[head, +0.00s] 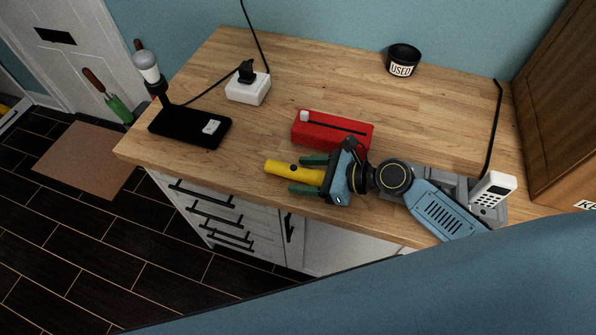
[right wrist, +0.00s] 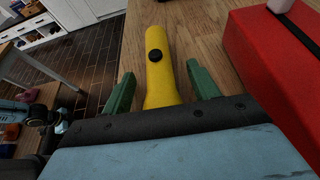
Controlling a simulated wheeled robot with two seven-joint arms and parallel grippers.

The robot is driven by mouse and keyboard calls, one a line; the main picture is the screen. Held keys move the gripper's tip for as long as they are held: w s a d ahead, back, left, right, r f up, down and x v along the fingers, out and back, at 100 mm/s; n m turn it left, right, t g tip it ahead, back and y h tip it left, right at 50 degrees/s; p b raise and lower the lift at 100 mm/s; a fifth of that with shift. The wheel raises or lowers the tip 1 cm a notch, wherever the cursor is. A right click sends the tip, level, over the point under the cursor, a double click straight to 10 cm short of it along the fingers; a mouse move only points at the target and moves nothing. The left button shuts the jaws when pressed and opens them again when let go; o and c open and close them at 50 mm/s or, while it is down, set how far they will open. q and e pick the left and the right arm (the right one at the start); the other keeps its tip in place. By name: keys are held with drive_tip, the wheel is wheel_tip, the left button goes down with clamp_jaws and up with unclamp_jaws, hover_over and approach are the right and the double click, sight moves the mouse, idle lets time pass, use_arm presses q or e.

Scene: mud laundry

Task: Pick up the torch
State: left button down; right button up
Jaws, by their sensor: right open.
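The yellow torch (head: 283,170) lies on the wooden counter near its front edge, just in front of the red box. In the right wrist view the torch (right wrist: 158,75) has a black round button and lies lengthwise between my fingers. My right gripper (head: 303,175) is open, with one green finger on each side of the torch. In the right wrist view the gripper (right wrist: 162,92) shows gaps between both fingers and the torch. The torch's near end is hidden under the gripper body. My left gripper is not in view.
A red box (head: 318,131) lies close behind the torch. A black device (head: 178,124), a white socket block (head: 248,90), a black "USED" pot (head: 403,59) and a white phone (head: 492,192) stand on the counter (head: 330,75).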

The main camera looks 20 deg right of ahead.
drive_tip(key=c, duration=1.1)
drive_tip(key=shift+r, duration=0.1)
drive_tip(key=shift+c, duration=0.2)
